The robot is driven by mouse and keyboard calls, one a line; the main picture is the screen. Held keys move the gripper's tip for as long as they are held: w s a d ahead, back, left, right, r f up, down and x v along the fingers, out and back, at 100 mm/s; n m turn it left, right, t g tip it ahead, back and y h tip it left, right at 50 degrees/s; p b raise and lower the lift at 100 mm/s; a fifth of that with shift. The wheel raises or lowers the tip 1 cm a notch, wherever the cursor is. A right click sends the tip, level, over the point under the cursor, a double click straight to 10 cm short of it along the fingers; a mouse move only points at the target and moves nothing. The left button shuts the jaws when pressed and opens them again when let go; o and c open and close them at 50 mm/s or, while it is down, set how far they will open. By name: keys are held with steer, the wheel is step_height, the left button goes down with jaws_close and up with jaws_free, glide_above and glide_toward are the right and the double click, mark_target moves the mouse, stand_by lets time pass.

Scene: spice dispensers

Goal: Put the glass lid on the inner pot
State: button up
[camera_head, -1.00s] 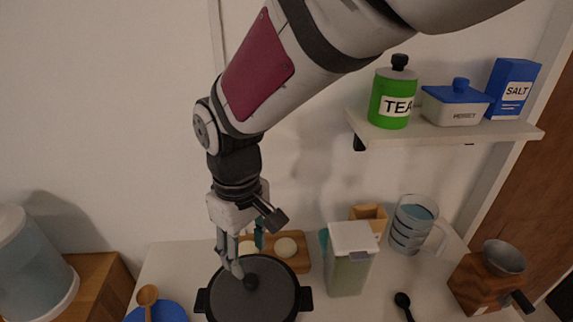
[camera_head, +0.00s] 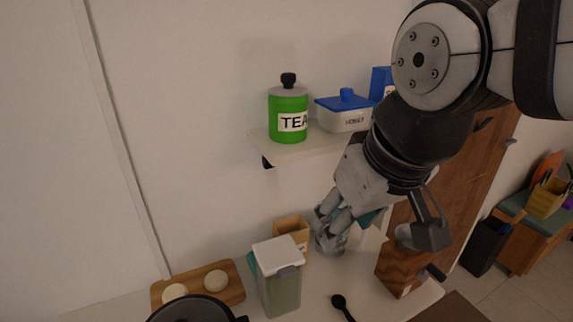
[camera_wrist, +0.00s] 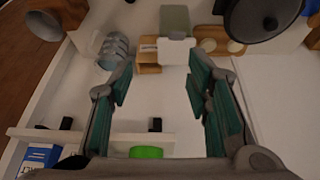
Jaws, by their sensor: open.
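A black round pot (camera_head: 195,310) is cut off at the bottom left edge of the head view. In the wrist view a dark round lid (camera_wrist: 245,28) with a knob shows at the top right. I cannot tell whether it is glass, and no separate inner pot is clear. My gripper (camera_head: 333,232) is well to the right of the pot, in front of the wall and below the shelf. In the wrist view my gripper (camera_wrist: 160,82) has its teal fingers spread wide with nothing between them.
A shelf (camera_head: 258,142) holds a green tea tin (camera_head: 288,118) and a blue-lidded box (camera_head: 343,119). A glass mug (camera_wrist: 113,50) shows in the wrist view.

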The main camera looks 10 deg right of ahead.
steer(key=s+d+m, duration=0.1)
steer(key=s+d+m+t, duration=0.1)
steer(key=s+d, duration=0.1)
steer(key=shift+s+d+h, duration=0.1)
steer(key=shift+d+h, duration=0.2)
stand_by(1.1)
